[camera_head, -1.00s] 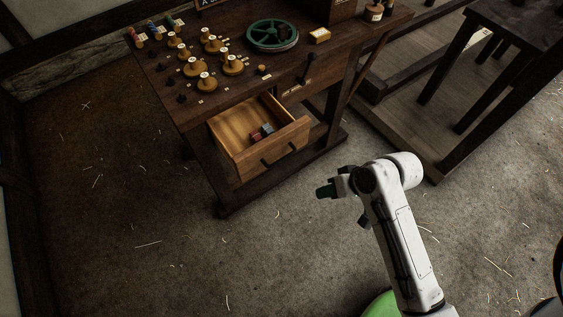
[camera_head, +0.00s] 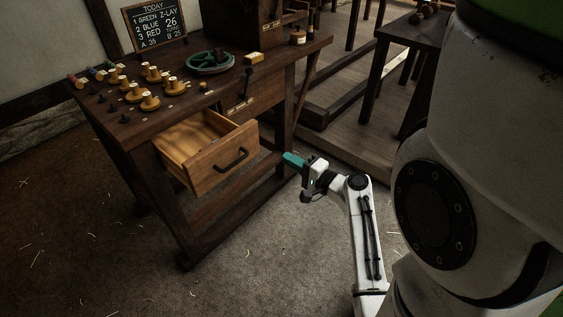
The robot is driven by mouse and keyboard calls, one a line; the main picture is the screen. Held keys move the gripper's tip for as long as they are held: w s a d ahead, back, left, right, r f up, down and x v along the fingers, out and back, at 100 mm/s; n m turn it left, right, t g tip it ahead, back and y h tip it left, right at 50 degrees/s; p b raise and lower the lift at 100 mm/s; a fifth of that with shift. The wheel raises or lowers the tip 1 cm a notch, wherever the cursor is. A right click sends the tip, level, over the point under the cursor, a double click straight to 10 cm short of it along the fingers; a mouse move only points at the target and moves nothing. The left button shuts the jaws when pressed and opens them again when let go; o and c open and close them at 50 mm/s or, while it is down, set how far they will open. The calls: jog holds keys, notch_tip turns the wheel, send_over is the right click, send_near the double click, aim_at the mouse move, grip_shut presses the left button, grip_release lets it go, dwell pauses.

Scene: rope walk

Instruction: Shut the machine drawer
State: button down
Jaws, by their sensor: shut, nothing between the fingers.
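The machine drawer (camera_head: 213,160) is a light wooden drawer that stands pulled out from the front of the dark wooden bench (camera_head: 168,186). Its front panel has a dark bar handle (camera_head: 232,160). Part of the inside shows from above, and the rest is hidden behind the front panel. My gripper (camera_head: 290,160), with teal fingertips, is shut and empty. In the picture it is to the right of the drawer front, apart from the handle, and points left.
The bench top holds several wooden spools (camera_head: 149,101), a green wheel (camera_head: 211,62), a dark lever (camera_head: 247,80) and a chalkboard (camera_head: 155,27). The floor in front of the drawer is clear.

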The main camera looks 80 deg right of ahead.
aim_at(222, 120)
jog(key=x, duration=1.1)
jog(key=shift+w+d, duration=0.15)
jog(key=shift+w, duration=0.2)
jog(key=b+x, duration=0.5)
jog(key=x, duration=1.3)
jog(key=shift+w, duration=0.3)
jog(key=shift+w+r, duration=0.2)
jog(key=shift+r, duration=0.05)
